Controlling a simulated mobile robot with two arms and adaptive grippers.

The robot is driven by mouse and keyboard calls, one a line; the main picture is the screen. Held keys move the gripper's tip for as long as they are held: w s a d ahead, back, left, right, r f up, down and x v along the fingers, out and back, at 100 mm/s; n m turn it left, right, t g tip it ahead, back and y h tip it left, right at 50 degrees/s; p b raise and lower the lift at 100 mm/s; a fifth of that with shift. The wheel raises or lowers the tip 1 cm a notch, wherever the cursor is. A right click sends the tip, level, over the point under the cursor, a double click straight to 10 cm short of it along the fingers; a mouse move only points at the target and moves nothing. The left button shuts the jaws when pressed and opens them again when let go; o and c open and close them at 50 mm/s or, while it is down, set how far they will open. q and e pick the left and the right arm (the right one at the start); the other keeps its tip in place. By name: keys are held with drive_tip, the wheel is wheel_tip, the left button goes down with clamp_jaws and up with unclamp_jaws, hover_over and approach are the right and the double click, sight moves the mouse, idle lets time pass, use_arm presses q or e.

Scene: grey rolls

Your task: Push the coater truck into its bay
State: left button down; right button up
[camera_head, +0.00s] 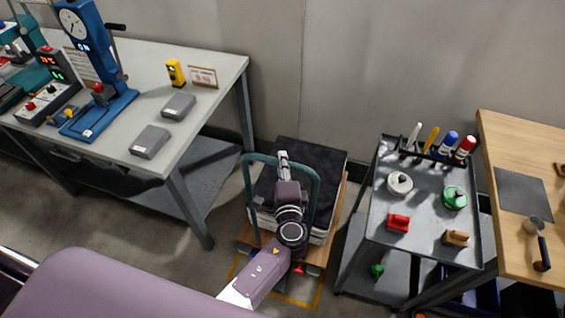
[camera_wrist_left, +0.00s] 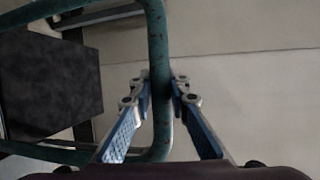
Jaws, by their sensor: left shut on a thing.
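The coater truck is a low wooden-decked truck (camera_head: 340,205) with a teal tube handle (camera_head: 248,190) at its near end. It carries a dark-topped stack (camera_head: 322,160) and stands between the workbench and the grey cart, close to the wall. My left gripper (camera_head: 283,160) is shut on the handle's top bar; in the left wrist view its blue-padded fingers (camera_wrist_left: 160,85) sit on either side of the teal tube (camera_wrist_left: 158,40). Yellow floor lines (camera_head: 296,301) show at the truck's near end; my arm and the truck hide part of this marking. My right gripper is not in view.
The workbench (camera_head: 215,85) with a blue press (camera_head: 95,80) and two grey blocks stands left, its leg near the truck. A grey tool cart (camera_head: 425,190) stands close on the right, beside a wooden table (camera_head: 520,140). The wall (camera_head: 390,50) is behind.

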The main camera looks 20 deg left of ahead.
use_arm(q)
drive_tip(key=w+b, duration=0.1)
drive_tip(key=w, duration=0.1)
drive_tip(key=shift+w+r+b, duration=0.2)
drive_tip(key=shift+w+b, duration=0.15)
drive_tip(key=c, duration=2.1)
unclamp_jaws()
drive_tip(key=shift+o, duration=1.4)
drive_tip(key=shift+w+f, duration=0.1)
drive_tip(key=shift+f, duration=0.1)
drive_tip(key=v, duration=1.2)
